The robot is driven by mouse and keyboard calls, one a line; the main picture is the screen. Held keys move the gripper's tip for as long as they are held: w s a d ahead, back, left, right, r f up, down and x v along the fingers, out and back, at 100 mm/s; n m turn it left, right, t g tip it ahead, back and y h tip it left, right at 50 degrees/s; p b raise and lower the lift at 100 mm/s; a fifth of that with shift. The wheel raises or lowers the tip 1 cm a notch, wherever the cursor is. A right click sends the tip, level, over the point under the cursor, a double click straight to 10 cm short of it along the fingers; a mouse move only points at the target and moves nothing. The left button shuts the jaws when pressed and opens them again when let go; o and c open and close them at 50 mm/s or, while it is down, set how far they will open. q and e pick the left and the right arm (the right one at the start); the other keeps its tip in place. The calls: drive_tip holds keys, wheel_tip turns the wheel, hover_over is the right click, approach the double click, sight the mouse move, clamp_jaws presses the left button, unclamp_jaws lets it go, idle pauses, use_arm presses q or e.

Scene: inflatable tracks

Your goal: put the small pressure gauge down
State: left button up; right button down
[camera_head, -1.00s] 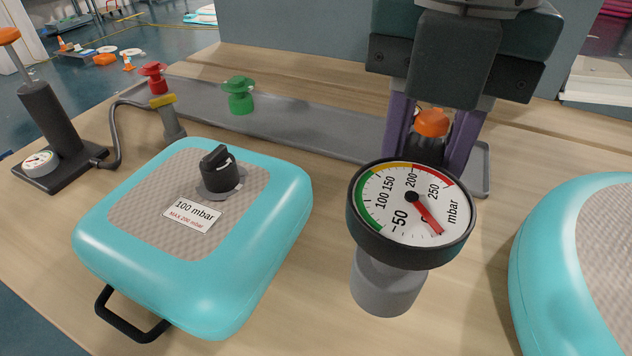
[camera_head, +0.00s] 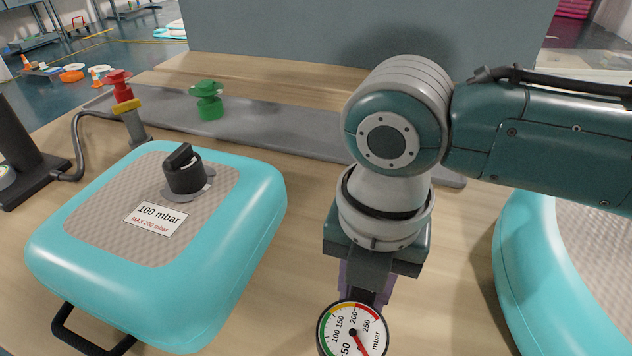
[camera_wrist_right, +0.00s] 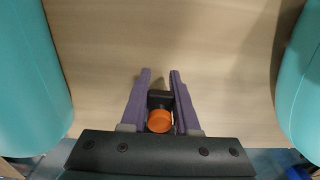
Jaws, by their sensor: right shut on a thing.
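The small pressure gauge (camera_head: 352,333) has a round white dial with green, yellow and red bands and a red needle. It shows at the bottom edge of the head view, its lower part cut off. My right gripper (camera_head: 366,288) is shut on it from behind, pointing down. In the right wrist view, the gauge's orange cap (camera_wrist_right: 160,121) sits between the purple fingers. Whether the gauge touches the table (camera_head: 285,290) cannot be told. My left gripper is not in view.
A turquoise inflatable block (camera_head: 230,265) with a black valve and a 100 mbar label lies left. Another turquoise inflatable (camera_head: 515,270) is at the right. Bare wood lies between the inflatables.

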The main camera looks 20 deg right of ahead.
drive_tip(key=shift+f, duration=0.1)
drive_tip(key=c, duration=0.7)
unclamp_jaws()
drive_tip(key=shift+o, duration=0.2)
